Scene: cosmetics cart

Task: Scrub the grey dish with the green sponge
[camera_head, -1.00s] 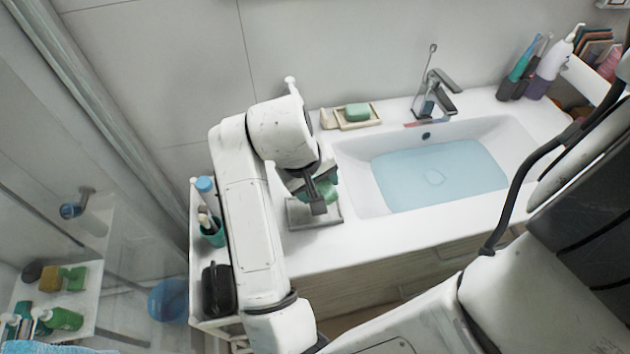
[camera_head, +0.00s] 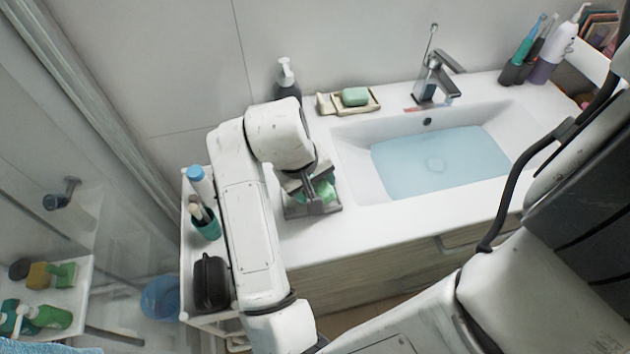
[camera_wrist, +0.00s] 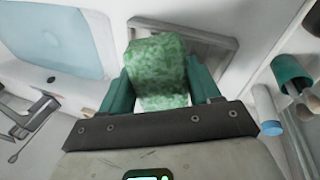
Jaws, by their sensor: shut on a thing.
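The green sponge (camera_wrist: 157,72) is between the two fingers of my gripper (camera_wrist: 158,88) in the wrist view, and the gripper is shut on it. The grey dish (camera_wrist: 200,40) lies on the counter behind the sponge in that view. In the head view my gripper (camera_head: 316,203) is over the grey dish (camera_head: 333,210), with part of the sponge (camera_head: 323,188) showing beside the fingers. The sponge overlaps the dish in both views. I cannot tell whether it touches the dish. My wrist hides much of the dish in the head view.
A sink (camera_head: 365,195) with water lies right of the dish. A soap tray (camera_head: 372,104) with green soap and a dark pump bottle (camera_head: 287,88) stand behind. A cart (camera_head: 187,240) holding a teal cup (camera_head: 207,226) and a black case (camera_head: 211,283) is at the left. The front counter is clear.

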